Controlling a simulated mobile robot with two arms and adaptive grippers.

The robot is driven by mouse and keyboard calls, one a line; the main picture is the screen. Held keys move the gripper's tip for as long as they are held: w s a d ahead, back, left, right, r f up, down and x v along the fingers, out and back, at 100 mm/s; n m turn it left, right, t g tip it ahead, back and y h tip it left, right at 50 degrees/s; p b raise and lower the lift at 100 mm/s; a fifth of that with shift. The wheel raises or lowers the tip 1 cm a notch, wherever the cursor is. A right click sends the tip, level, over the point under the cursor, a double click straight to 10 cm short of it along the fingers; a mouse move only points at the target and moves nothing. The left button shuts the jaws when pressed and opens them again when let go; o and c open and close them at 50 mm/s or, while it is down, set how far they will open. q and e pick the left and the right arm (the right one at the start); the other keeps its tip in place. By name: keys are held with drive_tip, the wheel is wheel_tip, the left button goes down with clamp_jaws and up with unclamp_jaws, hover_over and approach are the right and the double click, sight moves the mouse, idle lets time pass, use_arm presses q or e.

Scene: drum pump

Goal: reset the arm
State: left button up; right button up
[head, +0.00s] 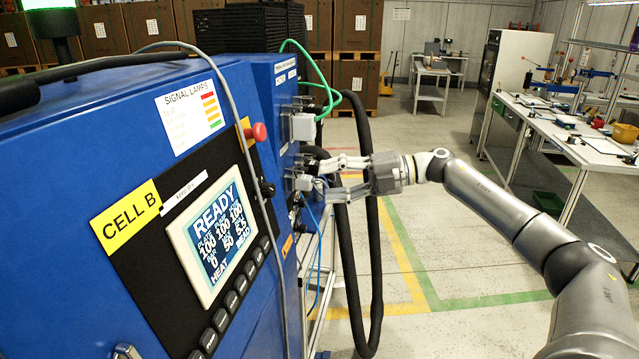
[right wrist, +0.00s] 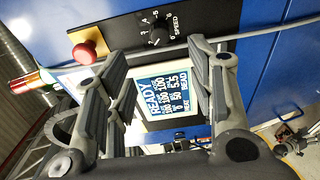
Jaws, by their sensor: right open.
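My right arm reaches in from the right in the head view. My right gripper (head: 328,173) is open beside the connector side of the blue machine (head: 130,105), near its grey connector boxes (head: 303,127). I cannot tell whether the fingers touch a connector. In the right wrist view the open right gripper (right wrist: 157,50) has nothing visibly held between its fingers. The display (right wrist: 165,92) reading READY shows behind and between the fingers. My left gripper is in neither view.
A red knob (head: 260,132) sticks out of the machine's front edge. Black hoses (head: 374,250), a green cable (head: 322,85) and a blue cable hang close to the gripper. A workbench (head: 560,130) stands at right. The floor between is clear.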

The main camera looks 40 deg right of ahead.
idle(0.5)
